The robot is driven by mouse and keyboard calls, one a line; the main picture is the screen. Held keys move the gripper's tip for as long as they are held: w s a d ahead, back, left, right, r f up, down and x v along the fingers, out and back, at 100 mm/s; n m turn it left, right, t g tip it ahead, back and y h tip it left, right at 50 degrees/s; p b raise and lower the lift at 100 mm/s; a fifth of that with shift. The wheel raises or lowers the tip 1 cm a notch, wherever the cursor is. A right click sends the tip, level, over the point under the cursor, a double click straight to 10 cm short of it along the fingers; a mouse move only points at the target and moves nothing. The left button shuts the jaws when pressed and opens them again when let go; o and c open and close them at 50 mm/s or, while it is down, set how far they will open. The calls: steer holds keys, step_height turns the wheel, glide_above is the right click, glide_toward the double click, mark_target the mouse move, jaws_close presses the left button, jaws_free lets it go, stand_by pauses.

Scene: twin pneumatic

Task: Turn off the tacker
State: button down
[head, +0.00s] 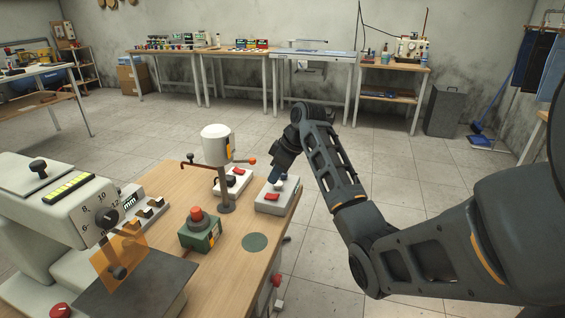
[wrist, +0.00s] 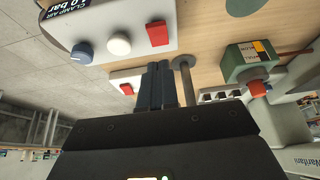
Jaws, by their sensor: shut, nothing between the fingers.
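Two white control boxes stand on the wooden bench. The nearer box (head: 270,208) has a red rocker switch (head: 272,197) and knobs. In the wrist view a white box labelled "CLAMP AIR" (wrist: 140,52) shows a blue knob (wrist: 83,52), a white knob (wrist: 119,43) and a red switch (wrist: 157,33). Another white box with a red switch (wrist: 127,88) sits lower, beside my fingers. I cannot read any tacker label. My gripper (head: 274,180) is shut and empty, pointing down above the nearer box in the head view; its fingers (wrist: 160,85) hide part of the scene.
A metal post with a white cylinder (head: 216,146) and side levers stands left of my gripper. A green box with a red button (head: 196,213) and a grey machine (head: 62,222) with an orange shield stand further left. Open floor lies right of the bench.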

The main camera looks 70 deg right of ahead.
mark_target(277, 195)
steer(key=shift+s+f, duration=0.2)
steer(key=shift+f, duration=0.45)
steer(key=shift+s+f, duration=0.25)
steer(key=shift+f, duration=0.45)
steer(key=shift+s+f, duration=0.2)
steer(key=shift+f, duration=0.45)
steer(key=shift+s+f+t, duration=0.3)
steer(key=shift+f+t, duration=0.2)
steer(key=shift+f, duration=0.1)
steer(key=shift+t+b, duration=0.3)
steer(key=shift+r, duration=0.1)
steer(key=shift+w+r, duration=0.1)
steer(key=shift+w+r+p, duration=0.25)
steer(key=shift+w+p, duration=0.05)
steer(key=shift+w, duration=0.35)
